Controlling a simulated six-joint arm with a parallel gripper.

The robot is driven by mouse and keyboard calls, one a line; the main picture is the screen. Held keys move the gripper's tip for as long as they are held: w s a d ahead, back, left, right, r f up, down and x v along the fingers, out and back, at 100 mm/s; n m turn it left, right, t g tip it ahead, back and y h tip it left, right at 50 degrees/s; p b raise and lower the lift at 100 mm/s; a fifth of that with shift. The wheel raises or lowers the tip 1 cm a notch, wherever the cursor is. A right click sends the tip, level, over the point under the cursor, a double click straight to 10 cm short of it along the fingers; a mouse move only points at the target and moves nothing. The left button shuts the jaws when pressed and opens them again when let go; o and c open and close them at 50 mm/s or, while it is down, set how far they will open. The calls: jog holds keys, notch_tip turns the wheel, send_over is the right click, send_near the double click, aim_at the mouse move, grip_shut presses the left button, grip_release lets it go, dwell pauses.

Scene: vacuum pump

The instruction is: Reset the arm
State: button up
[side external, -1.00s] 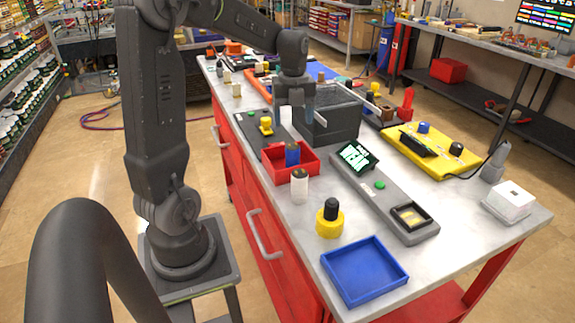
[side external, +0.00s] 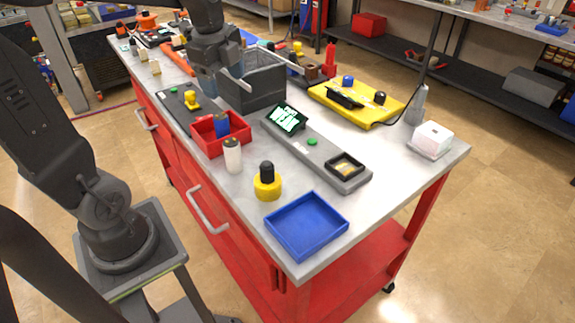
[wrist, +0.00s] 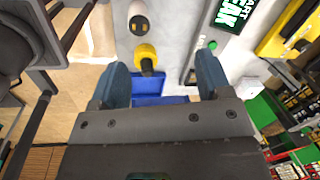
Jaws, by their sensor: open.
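My gripper (wrist: 161,64) is open, with two blue fingers spread apart and nothing between them in the wrist view. In the side view my gripper (side external: 208,86) hangs beside the dark grey bin (side external: 262,92), over the left part of the bench. Its fingertips are partly hidden there. In the wrist view the yellow pot with a black knob (wrist: 147,56) and the blue tray (wrist: 147,84) show beyond and between the fingers, apart from them.
Bare bench lies at the right.

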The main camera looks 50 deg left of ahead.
jog(key=s+d+n+t, duration=0.4)
jog(key=s+d+n, duration=0.5)
jog(key=d+n, duration=0.4)
jog(key=shift+s+d+f+n+h, duration=0.25)
jog(key=shift+d+f+n+h, duration=0.15)
jog(key=shift+n, duration=0.2)
dwell(0.8)
